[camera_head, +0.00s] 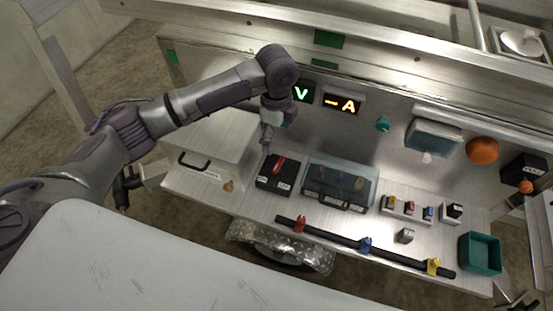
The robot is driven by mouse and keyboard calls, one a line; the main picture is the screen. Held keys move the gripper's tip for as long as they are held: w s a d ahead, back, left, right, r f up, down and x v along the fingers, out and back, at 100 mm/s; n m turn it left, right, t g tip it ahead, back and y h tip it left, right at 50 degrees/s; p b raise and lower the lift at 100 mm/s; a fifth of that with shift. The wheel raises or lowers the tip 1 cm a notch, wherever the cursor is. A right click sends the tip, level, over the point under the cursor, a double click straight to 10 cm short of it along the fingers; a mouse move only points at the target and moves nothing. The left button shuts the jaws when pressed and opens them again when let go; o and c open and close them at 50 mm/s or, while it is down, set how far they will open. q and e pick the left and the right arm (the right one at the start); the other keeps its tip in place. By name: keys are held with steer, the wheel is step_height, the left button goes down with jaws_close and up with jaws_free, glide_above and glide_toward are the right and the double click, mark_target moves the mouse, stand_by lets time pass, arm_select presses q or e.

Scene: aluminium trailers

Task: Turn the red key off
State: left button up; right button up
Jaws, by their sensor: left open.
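The red key (279,165) sits on top of a black box (272,184) on the metal trailer shelf. It lies at a slant on the box. My left arm reaches in from the left, and my left gripper (267,146) points down just above and to the left of the red key. It is open, with nothing seen between its fingers. A small gap seems to show between gripper and key, but I cannot tell whether they touch. My right gripper is not in view.
A silver case (215,140) stands left of the black box. A clear-lidded box (341,183) stands right of it. A black bar (335,238) with red, blue and yellow clamps lies in front. A green bin (480,254) is at the right. Lit displays (341,104) are behind.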

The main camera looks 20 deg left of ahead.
mark_target(278, 167)
arm_select(q)
step_height(278, 167, down, 12)
steer(key=shift+r+p, duration=0.1)
steer(key=shift+p, duration=0.2)
steer(key=c, duration=1.1)
steer(key=shift+c, duration=0.2)
